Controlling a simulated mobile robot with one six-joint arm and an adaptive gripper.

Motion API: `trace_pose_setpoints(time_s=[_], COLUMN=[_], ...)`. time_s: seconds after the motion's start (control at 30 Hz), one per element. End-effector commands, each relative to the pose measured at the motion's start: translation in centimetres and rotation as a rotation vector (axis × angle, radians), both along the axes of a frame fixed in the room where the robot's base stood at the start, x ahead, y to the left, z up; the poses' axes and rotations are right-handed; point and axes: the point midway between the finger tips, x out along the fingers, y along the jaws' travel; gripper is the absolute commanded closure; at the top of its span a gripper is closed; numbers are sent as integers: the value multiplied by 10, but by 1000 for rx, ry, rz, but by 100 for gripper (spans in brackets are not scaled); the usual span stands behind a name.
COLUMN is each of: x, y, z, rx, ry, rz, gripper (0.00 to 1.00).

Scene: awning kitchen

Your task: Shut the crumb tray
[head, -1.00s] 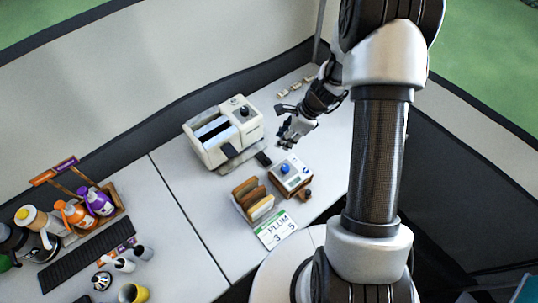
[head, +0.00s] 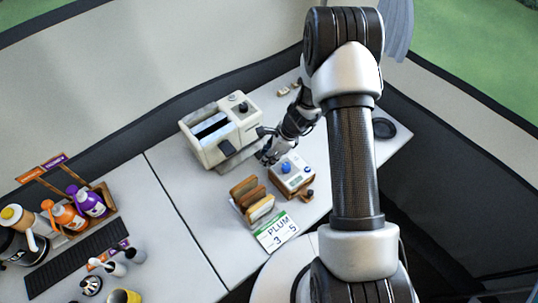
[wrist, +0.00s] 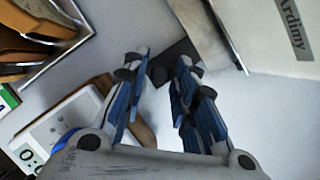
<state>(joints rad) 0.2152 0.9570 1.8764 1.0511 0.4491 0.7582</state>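The cream toaster (head: 205,150) stands on the counter, and its lettered side fills the upper right of the wrist view (wrist: 275,35). A grey plate, seemingly the crumb tray (head: 240,162), sticks out low from its near side. A dark block, seemingly the tray's handle (wrist: 176,60), lies just beyond my fingertips in the wrist view. My gripper (head: 266,157) is low beside the toaster's near right corner. Its two blue-grey fingers (wrist: 158,72) are apart with nothing gripped between them. I cannot tell whether they touch the block.
A device with a blue knob (head: 292,172) is close below my gripper. Bottles (head: 68,217) are at the left. The counter's middle left (head: 180,185) is clear.

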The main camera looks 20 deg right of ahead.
Motion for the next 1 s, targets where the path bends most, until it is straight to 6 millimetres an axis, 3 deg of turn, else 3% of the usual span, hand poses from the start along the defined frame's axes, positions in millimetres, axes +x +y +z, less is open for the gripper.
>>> trace_pose_setpoints(time_s=[0.07, 0.47, 0.9, 1.0], x=[0, 0, 0, 9], y=[0, 0, 0, 3], z=[0, 0, 0, 2], rx=[0, 0, 0, 0], ry=[0, 0, 0, -1], rz=[0, 0, 1, 4], gripper=[74, 100, 100, 100])
